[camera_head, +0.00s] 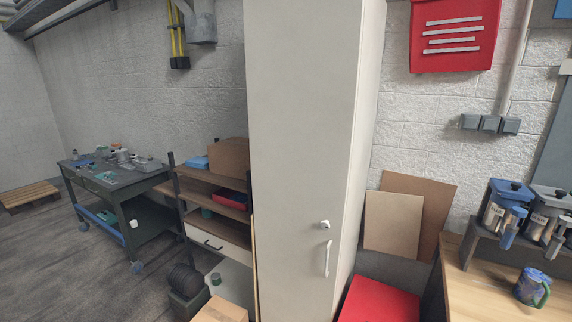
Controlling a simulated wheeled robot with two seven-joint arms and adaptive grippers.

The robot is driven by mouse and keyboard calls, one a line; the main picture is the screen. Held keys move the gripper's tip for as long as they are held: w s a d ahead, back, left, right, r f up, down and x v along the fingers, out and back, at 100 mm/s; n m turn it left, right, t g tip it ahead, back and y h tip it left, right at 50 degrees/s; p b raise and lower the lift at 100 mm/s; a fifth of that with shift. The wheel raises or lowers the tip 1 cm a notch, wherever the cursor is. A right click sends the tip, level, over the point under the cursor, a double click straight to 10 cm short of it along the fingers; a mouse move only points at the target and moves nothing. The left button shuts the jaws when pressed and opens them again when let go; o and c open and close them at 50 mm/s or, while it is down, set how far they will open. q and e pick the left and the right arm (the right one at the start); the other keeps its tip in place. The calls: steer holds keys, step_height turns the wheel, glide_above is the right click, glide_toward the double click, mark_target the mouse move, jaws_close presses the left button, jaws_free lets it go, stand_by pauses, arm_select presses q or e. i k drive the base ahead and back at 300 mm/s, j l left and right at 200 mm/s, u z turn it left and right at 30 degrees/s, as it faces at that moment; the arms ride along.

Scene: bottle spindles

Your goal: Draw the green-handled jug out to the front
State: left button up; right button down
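The green-handled jug (527,286) stands at the right edge of the view on a light wooden tabletop (480,296). Neither of my grippers is in view.
The dark rack (468,252) holds a blue-topped jug (497,207) and a black-topped jug (541,215), partly cut off at the right. A tall pale cabinet (300,130) and a red box (380,302) stand left of the table. The tabletop left of the jug is clear.

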mark_target(533, 286)
steer(key=z, duration=1.8)
